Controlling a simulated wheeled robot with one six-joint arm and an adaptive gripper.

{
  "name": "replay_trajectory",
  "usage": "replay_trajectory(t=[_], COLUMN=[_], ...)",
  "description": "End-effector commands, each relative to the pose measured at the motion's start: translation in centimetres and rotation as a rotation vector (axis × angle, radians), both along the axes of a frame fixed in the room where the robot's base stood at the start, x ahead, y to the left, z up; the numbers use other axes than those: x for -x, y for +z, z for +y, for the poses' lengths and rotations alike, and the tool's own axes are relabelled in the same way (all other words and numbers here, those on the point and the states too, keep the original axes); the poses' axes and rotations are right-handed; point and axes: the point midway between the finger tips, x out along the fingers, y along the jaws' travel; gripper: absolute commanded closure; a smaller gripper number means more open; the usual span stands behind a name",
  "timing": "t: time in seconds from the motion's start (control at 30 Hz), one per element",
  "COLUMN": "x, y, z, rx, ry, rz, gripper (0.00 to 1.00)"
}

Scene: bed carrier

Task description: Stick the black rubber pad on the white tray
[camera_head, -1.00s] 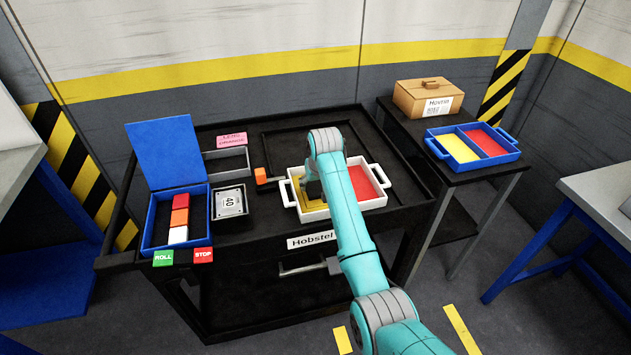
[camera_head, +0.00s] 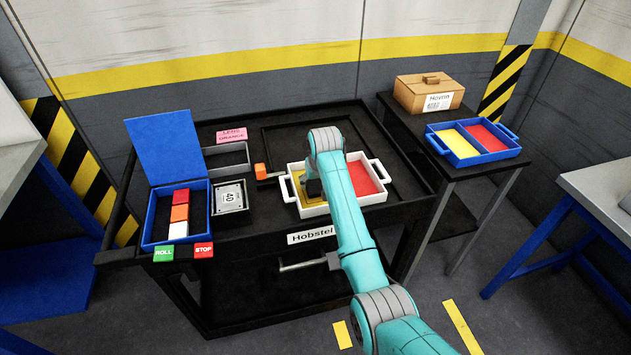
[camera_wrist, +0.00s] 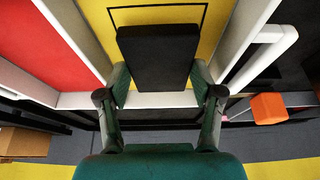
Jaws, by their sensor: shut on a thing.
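The white tray (camera_head: 374,202) lies on the black cart, with a yellow compartment on the left and a red one on the right in the head view. My gripper (camera_wrist: 158,88) is shut on the black rubber pad (camera_wrist: 157,55), one finger on each side of it. The wrist view shows the pad over the yellow floor (camera_wrist: 187,18), overlapping part of a thin black outline there. I cannot tell whether the pad touches the floor.
An orange-topped thing (camera_head: 260,170) stands just left of the tray. A blue tray (camera_head: 510,152) and a cardboard box (camera_head: 428,93) stand on the right side table.

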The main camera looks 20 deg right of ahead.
Motion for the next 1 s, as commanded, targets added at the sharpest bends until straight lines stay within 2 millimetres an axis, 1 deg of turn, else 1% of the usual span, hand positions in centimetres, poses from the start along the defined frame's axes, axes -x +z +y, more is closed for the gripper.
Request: replay_trajectory(t=[0.17,0.67,1.0], x=[0.0,0.0,0.0], y=[-0.1,-1.3,-1.4], z=[0.0,0.0,0.0], rx=[0.0,0.0,0.0], ry=[0.0,0.0,0.0], rz=[0.0,0.0,0.0], gripper=[0.59,0.59,0.59])
